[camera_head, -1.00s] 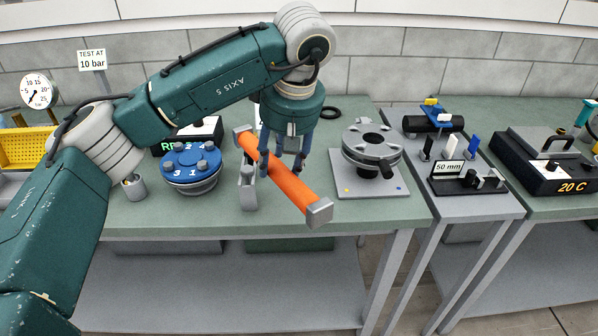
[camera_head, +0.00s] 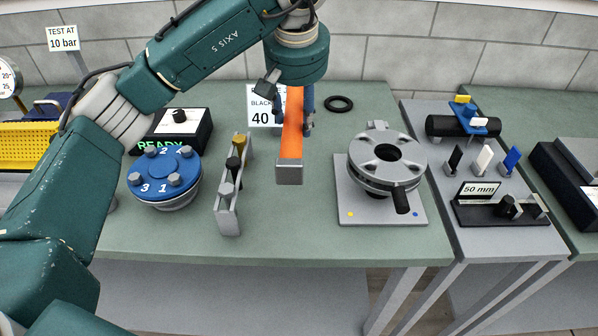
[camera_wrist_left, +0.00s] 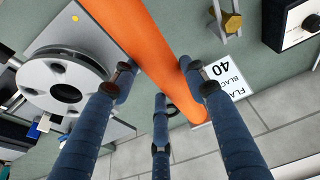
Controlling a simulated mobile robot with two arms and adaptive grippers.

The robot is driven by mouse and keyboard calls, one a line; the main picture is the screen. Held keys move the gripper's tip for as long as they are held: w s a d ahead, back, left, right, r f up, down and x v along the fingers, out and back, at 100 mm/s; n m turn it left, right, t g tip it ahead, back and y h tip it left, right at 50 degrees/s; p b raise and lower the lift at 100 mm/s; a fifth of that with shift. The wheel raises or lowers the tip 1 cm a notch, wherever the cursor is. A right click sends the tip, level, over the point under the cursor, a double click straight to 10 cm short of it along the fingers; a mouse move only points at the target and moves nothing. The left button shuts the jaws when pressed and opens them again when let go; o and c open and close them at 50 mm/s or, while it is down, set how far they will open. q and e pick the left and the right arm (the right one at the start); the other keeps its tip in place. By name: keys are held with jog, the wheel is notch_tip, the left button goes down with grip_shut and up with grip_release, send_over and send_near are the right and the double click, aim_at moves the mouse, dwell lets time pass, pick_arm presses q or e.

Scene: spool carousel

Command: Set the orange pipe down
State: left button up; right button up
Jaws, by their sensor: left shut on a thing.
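The orange pipe (camera_head: 292,135) has a grey square end piece (camera_head: 289,172) pointing toward me in the head view. My left gripper (camera_head: 293,118) is shut on the pipe from above, between the rack and the carousel. The pipe also crosses the left wrist view (camera_wrist_left: 163,50), with the gripper's blue fingers (camera_wrist_left: 155,85) around it. The pipe appears held above the table, but its height is hard to tell. The far end of the pipe is hidden behind the gripper in the head view. My right gripper is not in view.
The grey spool carousel (camera_head: 368,172) on its plate stands right of the pipe. A grey rack (camera_head: 229,205) and a blue numbered disc (camera_head: 160,172) stand left. A sign (camera_head: 262,110) and a black ring (camera_head: 339,103) are behind. The green tabletop (camera_head: 285,225) in front is clear.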

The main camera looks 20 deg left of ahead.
pick_arm(q)
jog(key=f, duration=0.4)
jog(key=f+p, duration=0.1)
jog(key=f, duration=0.3)
jog(key=f+p, duration=0.1)
jog(key=f, duration=0.4)
jog(key=shift+s, duration=0.3)
jog(key=shift+f, duration=0.4)
notch_tip(320, 180, down, 3)
jog(key=shift+f+p, duration=0.1)
jog(key=shift+p, duration=0.5)
jog(key=o, duration=1.6)
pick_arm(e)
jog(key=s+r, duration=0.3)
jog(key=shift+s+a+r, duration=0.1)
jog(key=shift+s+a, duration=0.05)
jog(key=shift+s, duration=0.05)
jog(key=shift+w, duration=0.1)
